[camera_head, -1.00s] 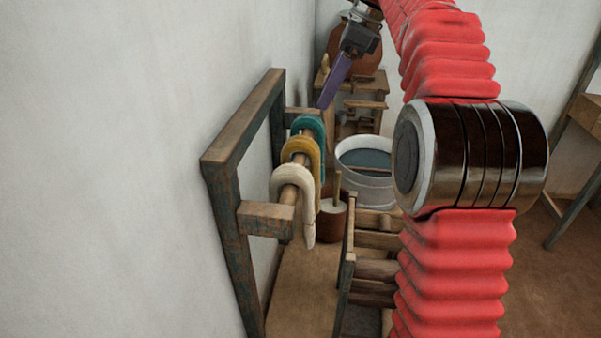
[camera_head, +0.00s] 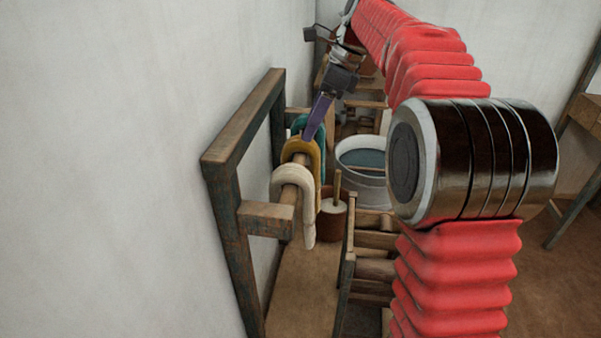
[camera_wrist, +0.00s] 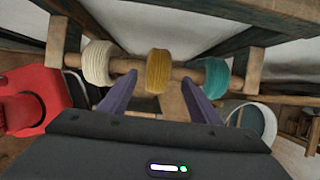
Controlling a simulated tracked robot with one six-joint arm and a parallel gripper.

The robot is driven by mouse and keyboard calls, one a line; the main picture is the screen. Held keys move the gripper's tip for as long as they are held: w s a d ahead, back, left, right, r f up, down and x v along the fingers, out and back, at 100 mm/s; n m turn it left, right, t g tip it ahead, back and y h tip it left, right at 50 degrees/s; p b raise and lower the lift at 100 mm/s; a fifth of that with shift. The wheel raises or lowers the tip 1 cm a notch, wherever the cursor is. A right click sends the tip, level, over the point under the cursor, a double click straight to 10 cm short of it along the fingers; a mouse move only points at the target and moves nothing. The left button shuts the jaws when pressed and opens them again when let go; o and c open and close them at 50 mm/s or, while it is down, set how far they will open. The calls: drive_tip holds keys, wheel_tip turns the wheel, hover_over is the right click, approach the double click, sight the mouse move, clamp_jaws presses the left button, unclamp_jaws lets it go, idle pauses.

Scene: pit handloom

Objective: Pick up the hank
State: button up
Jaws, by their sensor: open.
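Three hanks hang in a row on a wooden peg bar. The cream hank (camera_head: 295,190) is nearest the head camera, the ochre hank (camera_head: 303,150) is in the middle and the teal hank (camera_head: 319,147) is farthest. My gripper (camera_head: 310,136) is above the bar, close to the ochre and teal hanks. In the wrist view my gripper (camera_wrist: 160,88) has its two purple fingers spread wide and nothing between them. The ochre hank (camera_wrist: 159,70) lies ahead, between the fingers' lines. The cream hank (camera_wrist: 98,63) is to its left and the teal hank (camera_wrist: 216,77) to its right.
The bar is fixed to a wooden frame (camera_head: 222,150) close to the white wall. A white tub (camera_head: 362,185) of dark liquid and a brown pot (camera_head: 331,221) stand beyond. A wooden rail structure (camera_head: 347,265) stands right of the bar.

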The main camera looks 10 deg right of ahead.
drive_tip(key=shift+x, duration=2.6)
drive_tip(key=shift+s, duration=0.1)
drive_tip(key=c, duration=1.1)
